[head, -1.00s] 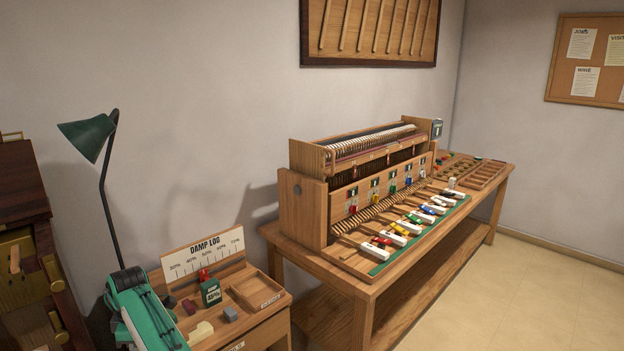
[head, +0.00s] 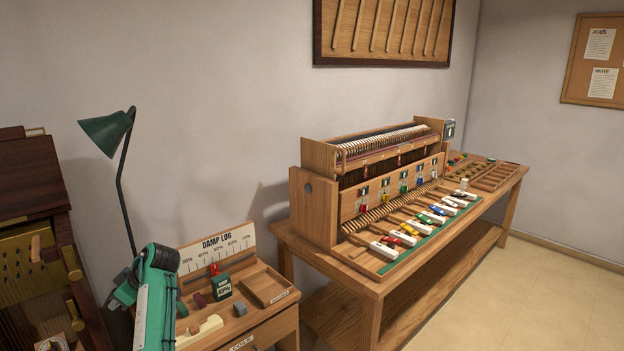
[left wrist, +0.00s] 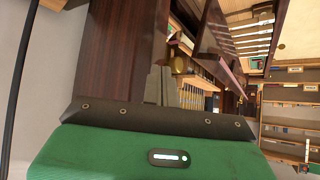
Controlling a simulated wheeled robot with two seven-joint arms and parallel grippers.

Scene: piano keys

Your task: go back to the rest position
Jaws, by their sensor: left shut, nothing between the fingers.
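My left gripper (left wrist: 160,85) shows in the left wrist view as two grey fingers close together, shut and empty, beyond the green wrist housing. In the head view, my green left arm stands at the lower left, in front of the dark wooden piano cabinet (head: 32,185) and beside the damp log stand (head: 217,245). The gripper's fingertips are hard to make out there. The keyboard model (head: 320,200) with several white keys (head: 408,237) stands on the wooden bench (head: 372,285), well to the right of my arm. My right gripper is out of view.
A green desk lamp (head: 105,131) rises behind my left arm. The small damp log table holds a green tag block (head: 222,287), a grey cube (head: 240,309) and a cream block (head: 205,329). Open floor (head: 500,300) lies to the right of the bench.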

